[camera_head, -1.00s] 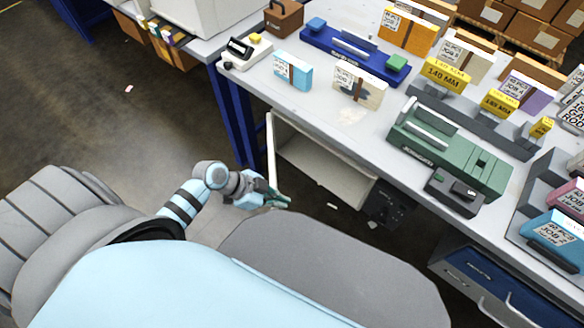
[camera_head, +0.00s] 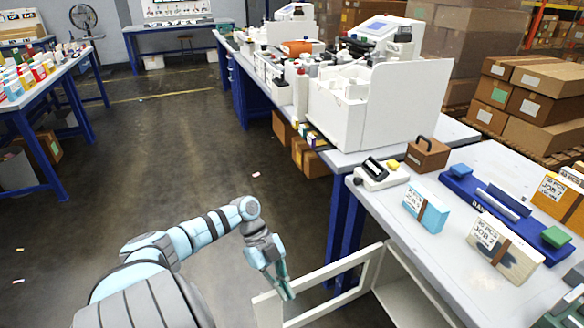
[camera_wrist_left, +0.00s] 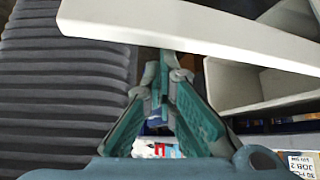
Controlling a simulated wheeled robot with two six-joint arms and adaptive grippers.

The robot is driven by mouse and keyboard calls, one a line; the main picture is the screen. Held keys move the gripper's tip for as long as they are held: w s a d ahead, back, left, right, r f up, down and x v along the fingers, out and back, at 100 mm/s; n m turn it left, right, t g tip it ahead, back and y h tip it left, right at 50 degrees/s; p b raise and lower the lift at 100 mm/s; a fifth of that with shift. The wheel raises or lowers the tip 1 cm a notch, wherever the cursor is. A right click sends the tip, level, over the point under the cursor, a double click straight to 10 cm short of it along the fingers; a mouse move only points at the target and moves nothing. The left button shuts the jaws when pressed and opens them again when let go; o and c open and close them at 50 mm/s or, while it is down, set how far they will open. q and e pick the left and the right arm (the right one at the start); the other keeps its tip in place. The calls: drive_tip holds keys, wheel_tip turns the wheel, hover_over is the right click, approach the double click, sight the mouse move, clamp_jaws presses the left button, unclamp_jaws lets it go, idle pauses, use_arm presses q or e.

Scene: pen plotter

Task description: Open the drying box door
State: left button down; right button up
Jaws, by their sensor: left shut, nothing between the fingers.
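The drying box (camera_head: 402,300) is a white open-fronted box under the right-hand table. Its door (camera_head: 335,267) is a white frame with a window opening. The door stands open, swung out to the left from the box. My left gripper (camera_head: 286,293) is shut and empty, with its fingertips beside the door's top bar near the free end. In the left wrist view, the white door bar (camera_wrist_left: 190,28) crosses just beyond the fingertips (camera_wrist_left: 160,62); I cannot tell whether they touch it. The box interior (camera_wrist_left: 255,85) shows at the right. My right gripper is not in view.
A blue table leg (camera_head: 345,225) stands behind the door. The table (camera_head: 400,212) holds a brown case (camera_head: 427,155), a blue fixture and small cartons. A white machine (camera_head: 375,105) stands further back. The grey floor (camera_head: 190,180) to the left is mostly clear.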

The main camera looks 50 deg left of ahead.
use_arm(q)
drive_tip(key=shift+a, duration=0.2)
idle(0.3)
wheel_tip(320, 180, up, 8)
drive_tip(key=a+p, duration=0.2)
drive_tip(key=p, duration=0.1)
drive_tip(key=shift+w+p, duration=0.25)
drive_tip(key=shift+p, duration=0.15)
drive_tip(key=shift+a, duration=0.1)
